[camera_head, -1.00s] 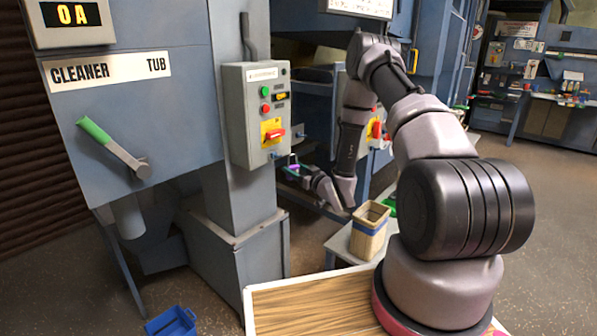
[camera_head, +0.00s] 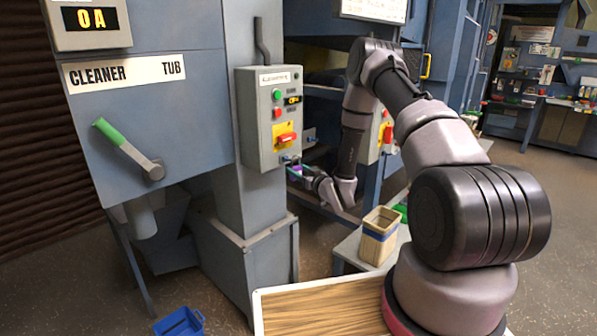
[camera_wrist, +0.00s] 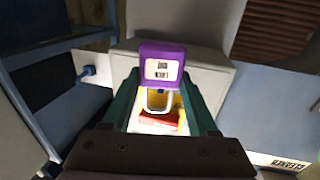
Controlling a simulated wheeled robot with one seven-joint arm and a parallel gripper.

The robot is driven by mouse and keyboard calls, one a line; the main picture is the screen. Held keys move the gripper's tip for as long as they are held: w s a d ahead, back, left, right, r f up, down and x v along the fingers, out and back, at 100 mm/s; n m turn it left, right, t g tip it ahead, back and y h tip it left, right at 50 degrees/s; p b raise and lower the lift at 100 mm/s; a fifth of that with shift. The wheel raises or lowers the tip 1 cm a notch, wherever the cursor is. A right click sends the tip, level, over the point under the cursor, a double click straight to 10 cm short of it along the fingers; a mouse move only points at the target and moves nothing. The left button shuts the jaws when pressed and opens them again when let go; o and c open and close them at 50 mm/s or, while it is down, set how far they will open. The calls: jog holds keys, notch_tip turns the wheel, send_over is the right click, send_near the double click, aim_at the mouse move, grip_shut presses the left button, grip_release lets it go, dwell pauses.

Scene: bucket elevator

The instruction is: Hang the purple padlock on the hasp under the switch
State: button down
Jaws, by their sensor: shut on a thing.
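The purple padlock (camera_wrist: 162,66) is held between the green fingers of my gripper (camera_wrist: 162,84) in the wrist view. Its pale shackle shows below the purple body, in front of the red and yellow switch. In the head view my gripper (camera_head: 299,173) and the padlock (camera_head: 296,170) are small, just right of the grey control box's lower right corner. The red switch handle on a yellow plate (camera_head: 286,137) is low on that box. A small bluish fitting (camera_head: 288,159) lies under the switch, likely the hasp. I cannot tell whether the shackle touches it.
The grey control box (camera_head: 252,125) is mounted on a column. A second box with a red and yellow switch (camera_head: 386,133) stands behind my arm. A beige bin (camera_head: 379,236) sits on a low bench. A blue crate (camera_head: 180,322) is on the floor.

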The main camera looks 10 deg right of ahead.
jog(key=shift+w+a, duration=0.1)
dwell(0.3)
jog(key=shift+a+x, duration=0.25)
jog(key=shift+x, duration=1.3)
jog(key=shift+f, duration=0.8)
jog(key=shift+c, duration=0.5)
grip_release()
jog(key=d+v, duration=0.1)
jog(key=v, duration=0.9)
jog(key=shift+w+d+f, duration=0.3)
jog(key=shift+w+d, duration=0.1)
dwell(0.4)
